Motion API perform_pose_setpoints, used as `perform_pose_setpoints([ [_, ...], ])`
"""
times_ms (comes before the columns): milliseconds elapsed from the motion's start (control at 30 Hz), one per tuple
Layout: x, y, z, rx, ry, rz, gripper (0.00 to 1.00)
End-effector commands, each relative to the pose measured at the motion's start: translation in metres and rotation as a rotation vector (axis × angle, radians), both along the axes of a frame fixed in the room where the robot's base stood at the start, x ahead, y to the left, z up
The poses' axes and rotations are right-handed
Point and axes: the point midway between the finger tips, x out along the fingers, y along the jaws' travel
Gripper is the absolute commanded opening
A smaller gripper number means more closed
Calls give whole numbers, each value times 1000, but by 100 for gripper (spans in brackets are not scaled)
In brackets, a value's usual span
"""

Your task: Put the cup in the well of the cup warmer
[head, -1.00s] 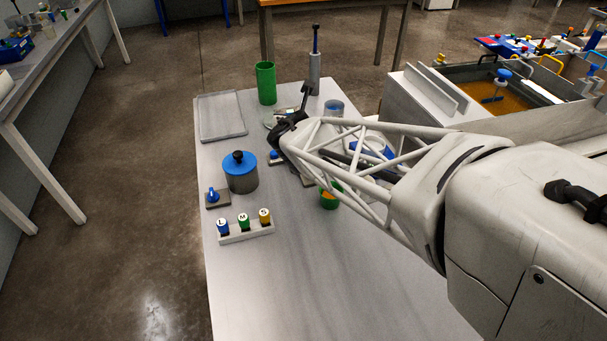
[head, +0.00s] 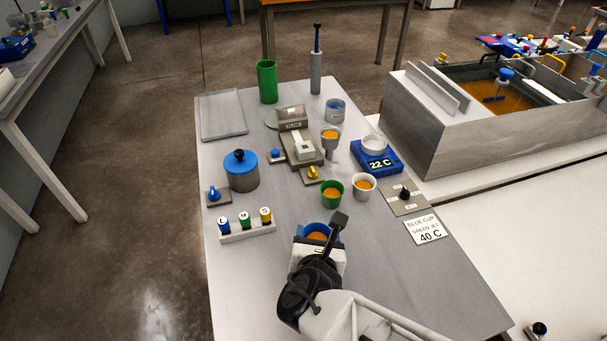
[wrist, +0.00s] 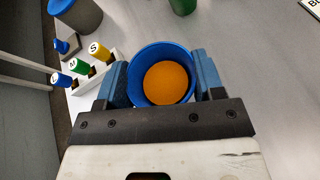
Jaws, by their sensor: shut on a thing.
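A blue cup (head: 318,229) with orange liquid inside is held upright in my gripper (head: 319,238) over the front middle of the table. The wrist view shows the cup (wrist: 162,57) between the two blue fingers of my gripper (wrist: 163,82), which is shut on it. I cannot tell its height above the table. The cup warmer (head: 376,163) is a blue box reading 22 C at the table's right side, behind and right of my gripper. Its round pale well (head: 373,144) is on top, and I see no cup in it.
A green cup (head: 331,199) and a white cup (head: 364,188), both holding orange liquid, stand between my gripper and the warmer. The front table is clear.

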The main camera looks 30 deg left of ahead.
Motion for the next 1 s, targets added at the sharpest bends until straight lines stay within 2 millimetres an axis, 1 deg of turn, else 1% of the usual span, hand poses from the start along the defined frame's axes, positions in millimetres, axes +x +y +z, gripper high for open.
perform_pose_setpoints([
  [33,-6,-7,-3,-1,-2,-2,38],
  [100,-11,-15,-6,-1,-5,-6,38],
  [200,-16,-21,-9,-2,-8,-10,38],
  [567,-17,-24,-10,-2,-9,-11,38],
  [767,-14,-20,-11,-3,-8,-12,38],
  [867,-7,-13,-12,-2,-9,-13,38],
  [1000,7,3,-14,-3,-7,-12,38],
])
